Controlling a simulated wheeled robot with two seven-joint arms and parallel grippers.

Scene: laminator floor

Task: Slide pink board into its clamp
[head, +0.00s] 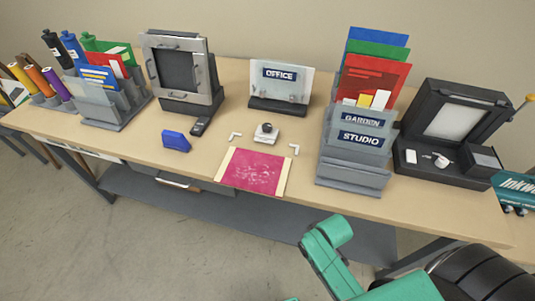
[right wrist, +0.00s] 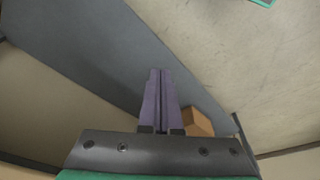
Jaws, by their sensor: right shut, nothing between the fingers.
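The pink board (head: 254,171), a pink panel with cream strips along its sides, lies flat at the front edge of the table, left of the sign rack. No clamp is clearly recognisable. A grey upright frame with handles (head: 150,68) stands at the back left, and a clear OFFICE plate (head: 294,85) stands in a dark base at the back middle. My right gripper (right wrist: 160,73) is shut and empty in the right wrist view, with the grey shelf and floor beyond it. It is away from the board. My left gripper is in no view.
A small white device (head: 266,134) sits between corner marks behind the board. A blue block (head: 175,141) lies to its left. The grey GARDEN and STUDIO rack (head: 352,172) and a black open case (head: 440,178) stand to the right. A brown box (right wrist: 197,122) shows near my right gripper.

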